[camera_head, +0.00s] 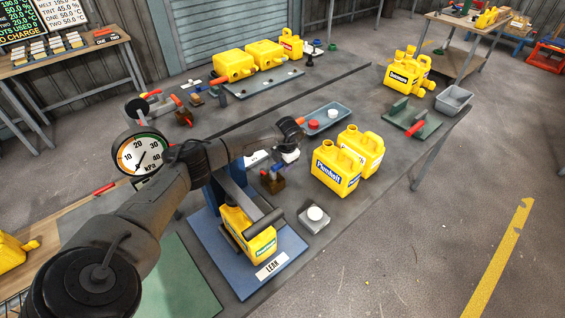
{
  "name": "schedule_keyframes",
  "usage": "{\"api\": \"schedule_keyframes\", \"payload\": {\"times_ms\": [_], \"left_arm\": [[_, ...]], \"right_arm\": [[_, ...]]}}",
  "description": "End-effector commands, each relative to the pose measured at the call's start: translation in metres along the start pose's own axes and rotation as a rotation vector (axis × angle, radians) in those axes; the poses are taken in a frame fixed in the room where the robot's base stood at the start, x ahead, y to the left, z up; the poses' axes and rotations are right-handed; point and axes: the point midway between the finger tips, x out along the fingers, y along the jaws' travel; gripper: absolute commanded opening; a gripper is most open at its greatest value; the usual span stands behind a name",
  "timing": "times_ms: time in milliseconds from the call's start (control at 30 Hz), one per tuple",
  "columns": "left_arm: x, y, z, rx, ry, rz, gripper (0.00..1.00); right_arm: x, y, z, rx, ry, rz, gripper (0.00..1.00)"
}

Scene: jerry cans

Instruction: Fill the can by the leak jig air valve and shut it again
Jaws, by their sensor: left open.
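The leak jig (232,190) stands on a blue base (287,252) with a "LEAK" label. A yellow can (262,246) sits in it, under a dark roller-like bar. The air valve (272,183), a small brass-coloured block with blue and red parts, is just behind the jig. My left arm reaches across from the lower left. My left gripper (290,156) is open, pointing down just above and right of the valve; I cannot tell whether it touches the lever. A round gauge (141,155) shows behind my arm, its needle low on the dial. My right gripper is not in view.
Two yellow cans (337,168) stand right of the jig, near a white-capped grey block (314,216). A blue-grey tray (327,119) holds red and white caps. A green fixture (410,118) and grey bin (454,99) are farther right. More yellow cans stand behind.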

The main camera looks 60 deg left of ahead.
Motion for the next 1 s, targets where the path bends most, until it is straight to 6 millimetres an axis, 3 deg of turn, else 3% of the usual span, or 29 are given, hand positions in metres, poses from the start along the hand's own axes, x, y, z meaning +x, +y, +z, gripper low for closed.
{"api": "schedule_keyframes", "payload": {"times_ms": [300,833,1000], "left_arm": [[0.0015,0.0002,0.0001,0.0,-0.001,0.0,0.52],[0.0011,0.0002,0.0001,0.0,-0.001,0.0,0.02],[0.001,0.0002,0.0001,-0.001,-0.001,0.0,0.0]], "right_arm": [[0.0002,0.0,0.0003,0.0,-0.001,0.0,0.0],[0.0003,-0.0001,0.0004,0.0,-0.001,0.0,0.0],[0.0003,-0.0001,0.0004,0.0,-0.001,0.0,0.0]]}}
